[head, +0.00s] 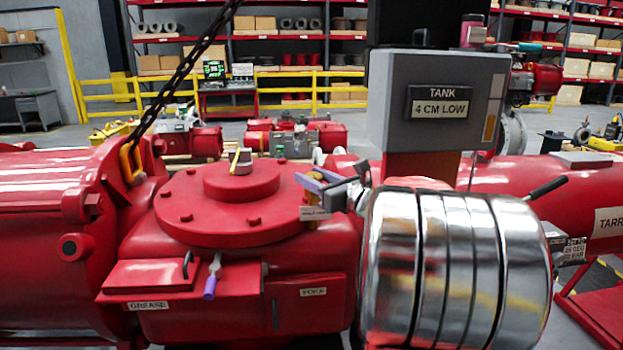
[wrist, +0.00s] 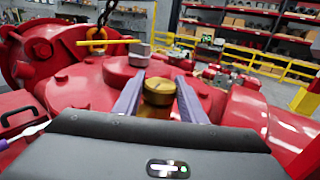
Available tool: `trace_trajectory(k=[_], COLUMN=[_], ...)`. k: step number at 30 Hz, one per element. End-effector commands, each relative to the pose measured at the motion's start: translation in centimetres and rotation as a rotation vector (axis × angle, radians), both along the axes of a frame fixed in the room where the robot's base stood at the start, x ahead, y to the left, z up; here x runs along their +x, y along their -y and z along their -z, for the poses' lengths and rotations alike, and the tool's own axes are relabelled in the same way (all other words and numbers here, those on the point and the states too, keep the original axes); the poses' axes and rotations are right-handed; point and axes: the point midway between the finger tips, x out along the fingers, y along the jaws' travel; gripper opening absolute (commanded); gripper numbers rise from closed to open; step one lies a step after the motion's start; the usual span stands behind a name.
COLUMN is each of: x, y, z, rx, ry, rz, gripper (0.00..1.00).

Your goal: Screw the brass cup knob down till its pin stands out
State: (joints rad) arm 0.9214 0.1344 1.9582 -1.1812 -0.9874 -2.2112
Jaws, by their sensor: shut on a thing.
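The brass cup knob (wrist: 158,98) stands upright on the red housing in the wrist view, with a yellowish body below it. My gripper (wrist: 159,86) has its two purple fingers on either side of the knob, shut on it. I cannot make out a pin standing out of the knob's top. In the head view my gripper (head: 318,184) is at the right edge of the round red cover. There the knob is mostly hidden by the fingers and a small tag, and only a little brass shows below them.
The round red cover (head: 220,210) carries bolts and a grey stub with a yellow pointer (head: 241,160). A purple-tipped lever (head: 211,284) sits at the front by the GREASE label. A chain (head: 190,60) hangs at left. A grey TANK box (head: 390,100) stands behind right.

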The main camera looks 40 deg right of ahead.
Motion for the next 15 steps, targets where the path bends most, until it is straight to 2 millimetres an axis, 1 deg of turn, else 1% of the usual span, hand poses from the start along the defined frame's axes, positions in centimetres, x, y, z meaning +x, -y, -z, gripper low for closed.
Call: trace_trajectory(k=[8,15], x=[0.04,0.04], y=[-0.2,-0.22], z=[0.01,0.04], rx=[0.001,0.001], ry=[0.0,-0.001], rz=[0.067,0.159], gripper=[0.15,0.15])
